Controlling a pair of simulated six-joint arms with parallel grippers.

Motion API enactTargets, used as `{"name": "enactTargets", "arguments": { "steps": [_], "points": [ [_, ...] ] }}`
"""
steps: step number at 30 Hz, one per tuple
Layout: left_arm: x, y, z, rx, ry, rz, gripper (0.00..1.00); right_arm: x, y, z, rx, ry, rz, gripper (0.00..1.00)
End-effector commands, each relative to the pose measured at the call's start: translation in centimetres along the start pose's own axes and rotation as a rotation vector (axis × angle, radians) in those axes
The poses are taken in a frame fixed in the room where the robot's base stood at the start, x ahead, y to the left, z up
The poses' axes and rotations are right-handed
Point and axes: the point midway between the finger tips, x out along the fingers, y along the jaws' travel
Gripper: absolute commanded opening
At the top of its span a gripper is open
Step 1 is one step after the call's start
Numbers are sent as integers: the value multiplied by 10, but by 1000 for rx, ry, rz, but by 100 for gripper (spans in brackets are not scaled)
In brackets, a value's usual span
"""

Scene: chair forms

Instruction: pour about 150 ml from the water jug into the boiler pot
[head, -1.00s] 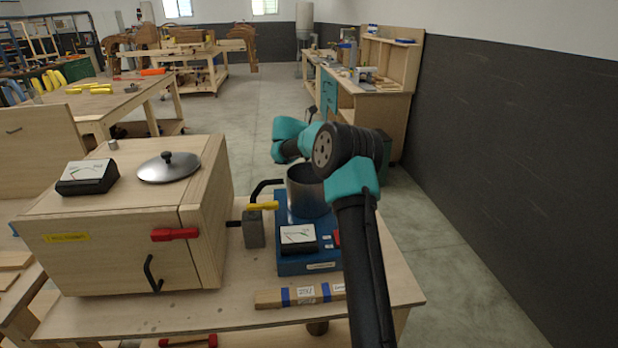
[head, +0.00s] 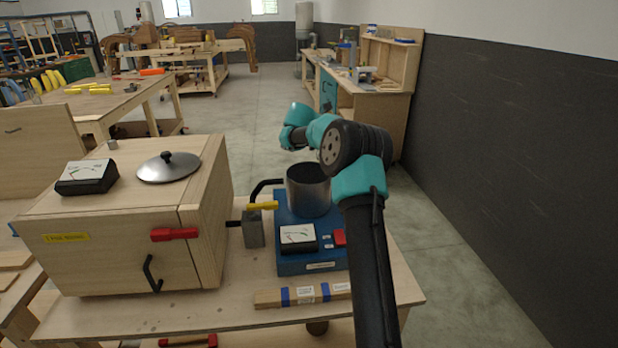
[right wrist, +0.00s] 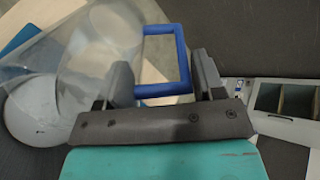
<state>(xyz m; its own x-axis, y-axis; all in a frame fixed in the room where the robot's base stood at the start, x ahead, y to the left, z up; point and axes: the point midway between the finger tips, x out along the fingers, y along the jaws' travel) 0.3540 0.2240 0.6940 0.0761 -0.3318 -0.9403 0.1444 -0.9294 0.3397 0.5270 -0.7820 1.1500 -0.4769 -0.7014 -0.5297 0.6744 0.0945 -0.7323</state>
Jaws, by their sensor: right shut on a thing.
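The boiler pot (head: 308,192) is a dark grey metal cylinder, upright and open at the top. It stands on a blue base (head: 290,266). The water jug (right wrist: 112,45) is clear with a blue handle (right wrist: 184,60) and shows tilted in the right wrist view. My right gripper (right wrist: 160,75) is shut on the jug's handle. In the head view the jug and this gripper are hidden behind my right arm. I cannot tell the water level in the jug. My left gripper is not in view.
A wooden box (head: 110,255) with a red handle stands left of the pot, with a round lid (head: 169,168) and a dial meter (head: 87,177) on top. A wooden strip (head: 292,296) lies in front of the blue base. A grey wall (head: 500,150) runs along the right.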

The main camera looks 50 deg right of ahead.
Motion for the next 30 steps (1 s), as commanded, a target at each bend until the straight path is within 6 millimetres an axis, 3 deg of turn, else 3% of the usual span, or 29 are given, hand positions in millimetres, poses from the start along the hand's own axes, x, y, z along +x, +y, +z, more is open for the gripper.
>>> {"name": "enactTargets", "arguments": {
  "steps": [10,30],
  "points": [
    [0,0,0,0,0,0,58,5,-6,3,3,52,89,14],
    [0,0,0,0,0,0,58,6,-6,3,2,54,93,14]
  ]
}}
